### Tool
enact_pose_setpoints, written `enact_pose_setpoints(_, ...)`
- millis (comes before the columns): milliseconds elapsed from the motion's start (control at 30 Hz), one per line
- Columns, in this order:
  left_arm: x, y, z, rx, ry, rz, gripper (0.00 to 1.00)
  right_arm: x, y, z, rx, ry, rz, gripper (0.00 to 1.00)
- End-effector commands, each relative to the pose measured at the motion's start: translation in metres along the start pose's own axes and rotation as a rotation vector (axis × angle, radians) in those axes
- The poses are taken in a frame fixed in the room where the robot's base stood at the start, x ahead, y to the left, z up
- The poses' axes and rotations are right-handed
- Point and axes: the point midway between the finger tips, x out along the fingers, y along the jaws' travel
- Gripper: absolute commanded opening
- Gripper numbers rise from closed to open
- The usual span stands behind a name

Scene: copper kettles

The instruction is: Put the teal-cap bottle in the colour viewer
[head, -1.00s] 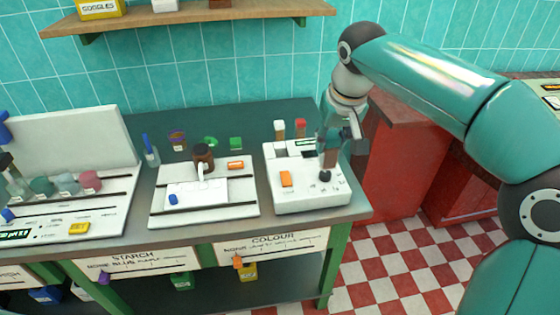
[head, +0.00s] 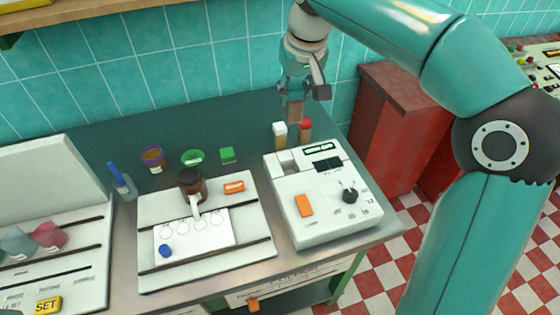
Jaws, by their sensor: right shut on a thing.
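The colour viewer (head: 330,217) is a white box at the bench's right end, with an orange switch (head: 304,205), a black knob (head: 349,192) and a dark display. A small pale raised part is at its back left. Behind it stand a white-cap bottle (head: 280,133) and a red-cap bottle (head: 305,129). My right gripper (head: 295,108) points down between and just behind these two. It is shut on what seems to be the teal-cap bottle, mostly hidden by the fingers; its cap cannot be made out. My left gripper is out of view.
A red cabinet (head: 392,120) stands at the right.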

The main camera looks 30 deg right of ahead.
Motion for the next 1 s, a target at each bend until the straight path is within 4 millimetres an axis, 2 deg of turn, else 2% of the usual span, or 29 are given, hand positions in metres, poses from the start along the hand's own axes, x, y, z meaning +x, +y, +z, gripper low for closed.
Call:
enact_pose_setpoints(133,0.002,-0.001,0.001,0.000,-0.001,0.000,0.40,0.008,0.002,0.004,0.002,-0.001,0.002,0.00)
enact_pose_setpoints(233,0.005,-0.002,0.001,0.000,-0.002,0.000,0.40,0.024,0.003,0.010,0.005,-0.003,0.003,0.00)
enact_pose_setpoints(500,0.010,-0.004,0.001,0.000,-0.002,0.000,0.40,0.092,0.005,0.032,0.009,-0.007,0.004,0.00)
enact_pose_setpoints(700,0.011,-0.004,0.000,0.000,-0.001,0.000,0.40,0.134,0.006,0.044,0.010,-0.004,0.003,0.00)
enact_pose_setpoints(1000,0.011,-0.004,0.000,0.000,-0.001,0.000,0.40,0.158,0.006,0.051,0.011,-0.002,0.003,0.00)
